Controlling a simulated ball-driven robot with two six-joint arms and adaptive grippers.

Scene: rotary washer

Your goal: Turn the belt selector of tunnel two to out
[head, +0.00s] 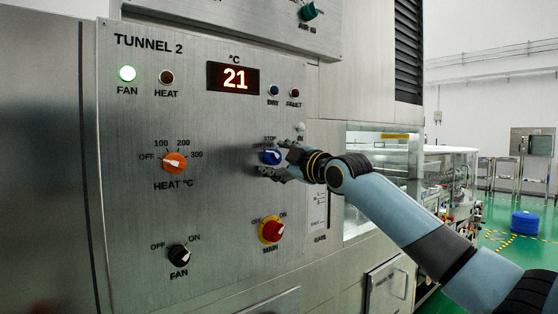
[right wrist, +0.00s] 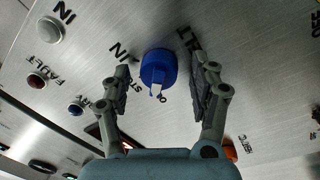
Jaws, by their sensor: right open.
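The belt selector of tunnel two is a blue knob (head: 270,157) with a white pointer, on the steel panel marked TUNNEL 2. A STOP label shows above it. My right gripper (head: 276,161) is at the knob, coming from the right and covering part of it. In the right wrist view the open fingers (right wrist: 160,64) stand on either side of the knob (right wrist: 158,68), with gaps between. There the white pointer faces down toward a partly hidden label starting with O; I cannot read the whole word. My left gripper is not in view.
An orange heat knob (head: 175,162) is to the left. A red main switch (head: 271,230) and a black fan knob (head: 179,256) are below. An open window bay (head: 384,150) lies to the right.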

